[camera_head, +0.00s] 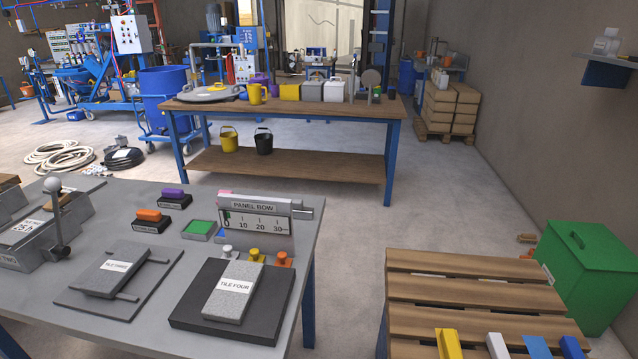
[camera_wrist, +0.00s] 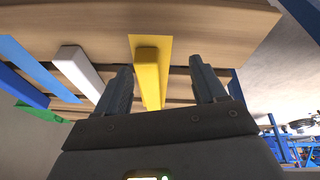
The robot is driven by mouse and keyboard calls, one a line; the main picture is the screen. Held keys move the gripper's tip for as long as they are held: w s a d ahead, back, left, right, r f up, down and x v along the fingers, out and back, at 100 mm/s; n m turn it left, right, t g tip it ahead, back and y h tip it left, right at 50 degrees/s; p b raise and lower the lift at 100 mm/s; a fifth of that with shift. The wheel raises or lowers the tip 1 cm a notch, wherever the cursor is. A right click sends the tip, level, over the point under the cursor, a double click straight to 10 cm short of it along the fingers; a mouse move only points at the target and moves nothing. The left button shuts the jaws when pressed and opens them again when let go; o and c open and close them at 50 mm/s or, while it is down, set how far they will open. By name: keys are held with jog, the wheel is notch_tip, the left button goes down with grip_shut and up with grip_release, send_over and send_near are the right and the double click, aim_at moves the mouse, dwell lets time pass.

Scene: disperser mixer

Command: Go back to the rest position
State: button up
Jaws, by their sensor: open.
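My gripper (camera_wrist: 160,66) shows in the wrist view with its two dark fingers apart. A yellow bar (camera_wrist: 149,75) lies in the gap between the fingers in the picture, in front of a flat yellow patch. I cannot tell how far the bar is from the fingers, and no grip on it shows. In the head view my gripper is not seen. The yellow bar (camera_head: 449,345) also shows there, at the bottom on the slatted wooden table (camera_head: 440,262).
A white bar (camera_wrist: 76,70) and a blue bar (camera_wrist: 25,62) lie beside the yellow one. A grey table (camera_head: 150,340) with tiles and stamps stands at left. A green bin (camera_head: 590,275) stands at right. Bare floor (camera_head: 345,250) lies between the tables.

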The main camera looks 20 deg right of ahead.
jog(key=s+a+r+n+t, duration=0.3)
jog(key=s+a+r+t, duration=0.3)
jog(key=s+a+r, duration=0.5)
jog(key=s+a+r+t+y, duration=0.1)
jog(key=s+a+r+t, duration=0.2)
jog(key=r, duration=0.5)
jog(key=s+a+r+n+t+y, duration=0.1)
jog(key=s+a+r+t, duration=0.1)
jog(key=a+r, duration=0.3)
notch_tip(320, 180, up, 4)
jog(key=shift+s+a+r+t+y, duration=0.2)
jog(key=shift+s+t+y, duration=0.15)
jog(key=shift+s, duration=0.35)
